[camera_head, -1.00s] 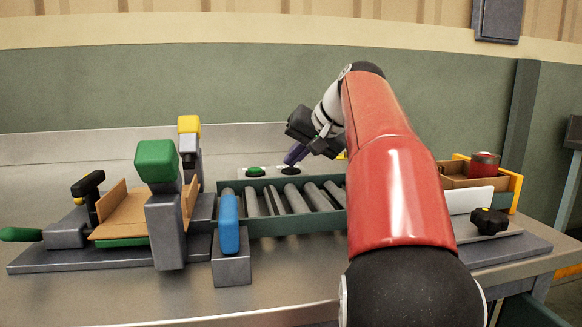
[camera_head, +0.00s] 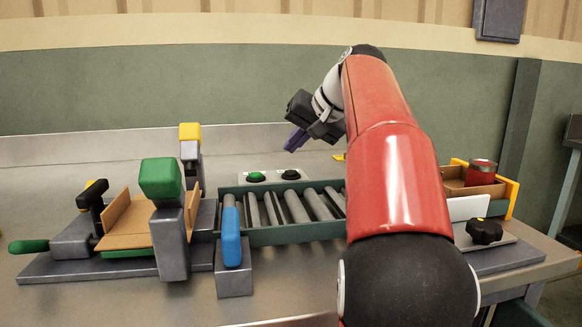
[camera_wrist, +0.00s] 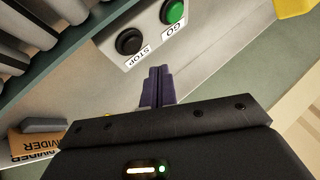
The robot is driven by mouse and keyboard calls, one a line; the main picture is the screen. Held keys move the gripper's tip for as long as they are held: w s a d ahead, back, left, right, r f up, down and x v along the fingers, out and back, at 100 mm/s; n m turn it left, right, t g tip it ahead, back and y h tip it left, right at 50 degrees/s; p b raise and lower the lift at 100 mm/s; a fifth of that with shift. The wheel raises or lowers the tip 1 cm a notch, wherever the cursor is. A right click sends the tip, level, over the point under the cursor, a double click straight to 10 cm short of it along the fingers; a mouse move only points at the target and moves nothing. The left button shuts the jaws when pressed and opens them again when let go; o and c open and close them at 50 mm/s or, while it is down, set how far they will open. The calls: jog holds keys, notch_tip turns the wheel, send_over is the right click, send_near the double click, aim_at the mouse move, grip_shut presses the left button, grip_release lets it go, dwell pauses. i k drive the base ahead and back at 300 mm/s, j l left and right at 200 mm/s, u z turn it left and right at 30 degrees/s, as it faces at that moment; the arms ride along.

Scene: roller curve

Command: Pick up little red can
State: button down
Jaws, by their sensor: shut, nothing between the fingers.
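The little red can (camera_head: 482,172) stands upright in a cardboard box (camera_head: 461,189) at the right end of the bench. It is not seen in the wrist view. My gripper (camera_head: 294,139) is in the air above the back of the roller conveyor, well to the left of the can. Its purple fingers (camera_wrist: 157,86) are shut together with nothing between them. My red arm reaches across the middle of the head view and hides part of the conveyor.
The roller conveyor (camera_head: 243,236) runs across the bench. Behind it are a green GO button (camera_head: 256,176) and a black STOP button (camera_head: 291,175). A green-topped post (camera_head: 161,178) and a blue lever (camera_head: 231,238) stand left. A black knob (camera_head: 485,231) sits in front of the box.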

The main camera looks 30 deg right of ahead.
aim_at(480, 172)
jog(key=k+l, duration=0.25)
jog(key=k, duration=0.2)
jog(key=k+l, duration=0.25)
jog(key=k, duration=0.25)
